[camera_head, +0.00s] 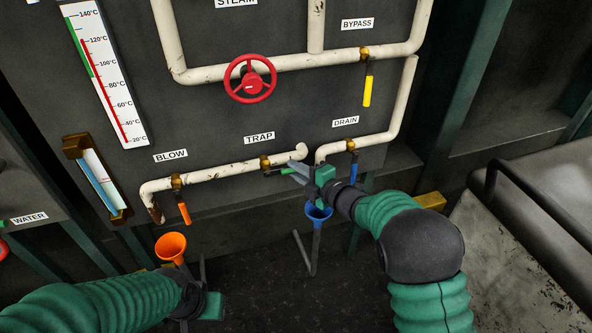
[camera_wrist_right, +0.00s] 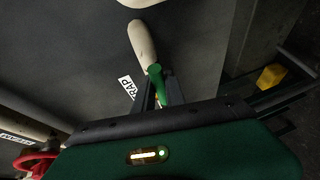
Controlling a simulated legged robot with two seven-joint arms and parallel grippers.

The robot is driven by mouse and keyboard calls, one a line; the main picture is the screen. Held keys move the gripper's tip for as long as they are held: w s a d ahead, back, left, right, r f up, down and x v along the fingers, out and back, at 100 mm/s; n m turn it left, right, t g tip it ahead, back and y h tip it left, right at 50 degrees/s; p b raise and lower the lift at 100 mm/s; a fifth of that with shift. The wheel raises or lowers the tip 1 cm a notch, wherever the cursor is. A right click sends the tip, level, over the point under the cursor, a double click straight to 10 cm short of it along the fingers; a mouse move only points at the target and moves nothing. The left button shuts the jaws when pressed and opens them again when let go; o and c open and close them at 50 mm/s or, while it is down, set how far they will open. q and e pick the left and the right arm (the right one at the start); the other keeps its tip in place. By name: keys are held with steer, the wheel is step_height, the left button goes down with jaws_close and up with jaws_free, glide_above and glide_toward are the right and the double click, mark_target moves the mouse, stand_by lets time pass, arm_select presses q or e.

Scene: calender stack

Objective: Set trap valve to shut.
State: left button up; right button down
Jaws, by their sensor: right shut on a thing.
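The trap valve (camera_head: 265,162) is a brass body on the lower white pipe, under the TRAP label (camera_head: 259,138). Its green handle (camera_head: 284,171) points right, roughly along the pipe. My right gripper (camera_head: 295,171) is shut on that handle near its free end. In the right wrist view the green handle (camera_wrist_right: 157,84) lies between the two dark fingers (camera_wrist_right: 160,92). The gripper hides part of the handle in the head view. My left gripper (camera_head: 203,290) is low at the left, near the orange funnel, apart from the valve; its fingers do not show clearly.
The blow valve's orange handle (camera_head: 184,213) hangs down at left. The drain valve's blue handle (camera_head: 353,170) hangs just right of my right gripper. A blue funnel (camera_head: 318,212) stands below it. A red handwheel (camera_head: 250,79) and yellow bypass handle (camera_head: 368,90) are above.

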steer(key=shift+s+a+f, duration=0.1)
steer(key=shift+a+f, duration=0.15)
steer(key=s+a+f+m+t+b, duration=0.1)
steer(key=a+f+m+t+b, duration=0.2)
steer(key=m+b, duration=0.3)
steer(key=s+a+f+m+t+b, duration=0.1)
steer(key=a+f+m+t+b, duration=0.2)
steer(key=m+b, duration=0.4)
steer(key=shift+a+f+m+t+y, duration=0.4)
steer(key=shift+m+t, duration=0.5)
steer(key=shift+m, duration=2.4)
steer(key=shift+s+r+h, duration=0.1)
steer(key=shift+r+h, duration=0.05)
steer(key=shift+h, duration=0.15)
steer(key=c, duration=1.4)
jaws_free()
steer(key=shift+a, duration=0.15)
steer(key=shift+f, duration=0.2)
